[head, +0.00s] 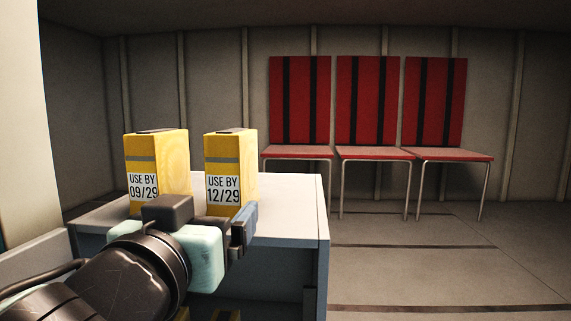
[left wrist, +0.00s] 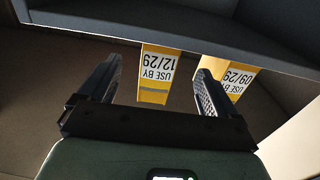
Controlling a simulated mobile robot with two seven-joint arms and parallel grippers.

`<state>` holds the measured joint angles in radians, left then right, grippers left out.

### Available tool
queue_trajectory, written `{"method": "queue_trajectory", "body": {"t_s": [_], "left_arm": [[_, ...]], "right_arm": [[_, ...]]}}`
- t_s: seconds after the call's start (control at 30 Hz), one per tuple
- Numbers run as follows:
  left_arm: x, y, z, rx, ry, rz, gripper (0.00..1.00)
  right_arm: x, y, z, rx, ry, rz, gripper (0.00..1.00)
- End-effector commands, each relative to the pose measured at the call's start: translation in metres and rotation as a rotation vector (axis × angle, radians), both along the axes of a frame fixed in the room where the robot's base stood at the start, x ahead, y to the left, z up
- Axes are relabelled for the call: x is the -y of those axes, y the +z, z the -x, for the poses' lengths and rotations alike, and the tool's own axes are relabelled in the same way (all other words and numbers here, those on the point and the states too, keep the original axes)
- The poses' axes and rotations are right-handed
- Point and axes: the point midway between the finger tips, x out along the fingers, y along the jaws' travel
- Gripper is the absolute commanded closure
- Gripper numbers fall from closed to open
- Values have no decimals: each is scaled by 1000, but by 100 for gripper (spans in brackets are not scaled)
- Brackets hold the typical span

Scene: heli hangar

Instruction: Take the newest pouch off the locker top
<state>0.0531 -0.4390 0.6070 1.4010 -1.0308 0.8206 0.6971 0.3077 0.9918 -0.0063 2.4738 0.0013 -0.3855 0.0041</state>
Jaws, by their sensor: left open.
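Two yellow pouches stand upright, apart, on the grey locker top (head: 290,205). The left pouch (head: 157,158) reads USE BY 09/29. The right pouch (head: 230,160) reads USE BY 12/29, the later date. My left gripper (head: 238,230) is open in front of the 12/29 pouch and hides part of the locker top. In the left wrist view, which is upside down, the 12/29 pouch (left wrist: 157,72) shows between the open fingers, with nothing held. How far it is beyond the fingertips I cannot tell. The 09/29 pouch (left wrist: 236,80) shows beyond the other finger. My right gripper is not in view.
Yellow items (head: 225,314) show low down under the locker top, mostly hidden by my arm. Several red seats (head: 375,152) stand along the back wall. The floor (head: 440,260) right of the locker is clear. A pale upright panel (head: 20,120) is at the left edge.

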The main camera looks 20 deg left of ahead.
Motion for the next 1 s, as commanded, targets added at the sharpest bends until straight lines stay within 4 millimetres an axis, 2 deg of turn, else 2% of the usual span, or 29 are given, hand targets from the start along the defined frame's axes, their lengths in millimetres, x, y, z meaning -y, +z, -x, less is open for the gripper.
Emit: {"method": "queue_trajectory", "body": {"t_s": [0.1, 0.37, 0.57, 0.67, 0.9, 0.93, 1.0], "left_arm": [[-3, 2, -18, 0, 0, 1, 8], [-7, 4, -33, 1, 0, 0, 8], [-12, 16, -59, 4, -1, 0, 8], [-15, 13, -73, 2, 0, 0, 8], [-16, 10, -77, 1, 1, 0, 8], [-16, 10, -77, 1, 1, 0, 12], [-16, 10, -77, 1, 0, 0, 35]], "right_arm": [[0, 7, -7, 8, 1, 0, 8], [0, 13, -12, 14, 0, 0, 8], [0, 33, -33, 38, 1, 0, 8], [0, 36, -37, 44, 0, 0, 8], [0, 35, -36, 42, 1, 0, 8], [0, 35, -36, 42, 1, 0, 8], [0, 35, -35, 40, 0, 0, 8]]}}
